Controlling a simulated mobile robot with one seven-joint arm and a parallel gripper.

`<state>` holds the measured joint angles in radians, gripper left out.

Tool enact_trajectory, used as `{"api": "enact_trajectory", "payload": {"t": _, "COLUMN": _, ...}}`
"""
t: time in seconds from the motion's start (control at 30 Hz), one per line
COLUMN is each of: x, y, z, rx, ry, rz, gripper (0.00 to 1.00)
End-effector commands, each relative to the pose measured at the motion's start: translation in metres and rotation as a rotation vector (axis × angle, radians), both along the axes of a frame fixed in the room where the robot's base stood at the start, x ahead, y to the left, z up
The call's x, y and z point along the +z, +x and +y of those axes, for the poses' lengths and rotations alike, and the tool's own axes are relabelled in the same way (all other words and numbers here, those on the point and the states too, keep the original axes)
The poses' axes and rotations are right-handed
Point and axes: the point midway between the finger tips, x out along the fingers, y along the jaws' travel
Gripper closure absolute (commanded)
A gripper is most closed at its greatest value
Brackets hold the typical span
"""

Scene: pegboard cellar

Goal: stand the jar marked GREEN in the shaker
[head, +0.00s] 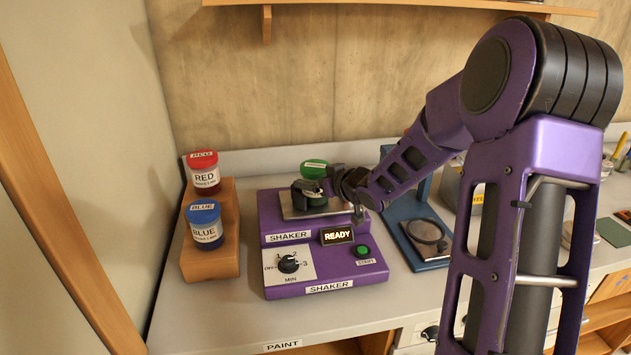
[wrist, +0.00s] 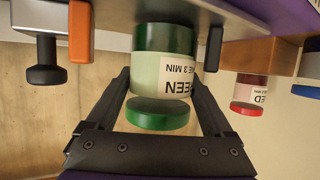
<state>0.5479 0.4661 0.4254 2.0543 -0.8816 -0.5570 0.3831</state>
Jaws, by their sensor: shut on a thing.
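The jar marked GREEN (wrist: 165,70), pale with a green lid, is between the two fingers of my gripper (wrist: 158,92) in the wrist view, its label upside down there. In the head view its green lid (head: 314,167) shows above my gripper (head: 316,190), which hides most of the jar. My gripper is shut on this jar over the metal plate of the purple shaker (head: 325,287). The jar looks upright. I cannot tell whether its base touches the plate. The shaker's display (head: 337,236) reads READY; a dial and a green START button are on its front.
A wooden stand (head: 211,264) left of the shaker holds the RED jar (head: 204,174) and the BLUE jar (head: 205,224). A blue device with a round plate (head: 426,232) stands to the right. The counter in front of the shaker is clear; a concrete wall is behind.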

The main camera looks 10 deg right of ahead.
Motion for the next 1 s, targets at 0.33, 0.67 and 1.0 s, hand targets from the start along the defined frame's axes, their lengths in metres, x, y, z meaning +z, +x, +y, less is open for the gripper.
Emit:
{"api": "enact_trajectory", "payload": {"t": 0.33, "x": -0.003, "y": 0.0, "z": 0.0, "rx": 0.0, "ry": 0.0, "rz": 0.0, "gripper": 0.0}}
{"api": "enact_trajectory", "payload": {"t": 0.67, "x": 0.007, "y": -0.009, "z": -0.005, "rx": -0.002, "ry": -0.001, "rz": -0.003, "gripper": 0.0}}
{"api": "enact_trajectory", "payload": {"t": 1.0, "x": 0.035, "y": -0.07, "z": -0.03, "rx": -0.003, "ry": -0.003, "rz": -0.002, "gripper": 0.0}}
